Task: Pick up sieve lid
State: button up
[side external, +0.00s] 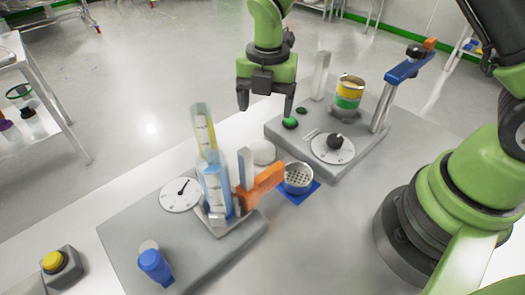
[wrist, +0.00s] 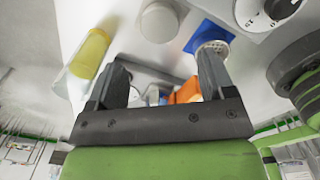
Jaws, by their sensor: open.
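A pale round disc (side external: 263,152), which looks like the sieve lid, lies on the white table between the two grey bases. A pale round disc (wrist: 160,20), probably the same one, shows beyond my fingertips at the top of the wrist view. A metal sieve with a perforated face (side external: 298,178) sits on a blue mat (side external: 312,190) to its right; it also shows in the wrist view (wrist: 213,46), partly behind my right finger. My gripper (side external: 266,114) is open and empty, pointing down above the work area. Its two fingers (wrist: 161,72) are well apart.
A grey base (side external: 370,148) with a dial, green buttons, a yellow-green sieve stack (side external: 348,92) and posts stands right.

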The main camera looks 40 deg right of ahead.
jog(key=n, duration=0.1)
send_over(262, 149)
jog(key=f, duration=0.5)
jog(key=shift+w+d+f, duration=0.1)
jog(key=shift+d+f, duration=0.25)
jog(key=shift+d, duration=0.05)
jog(key=shift+a+f, duration=0.2)
jog(key=shift+f, duration=1.2)
jog(key=shift+a+f, duration=0.2)
jog(key=shift+f, duration=1.15)
jog(key=c, duration=0.7)
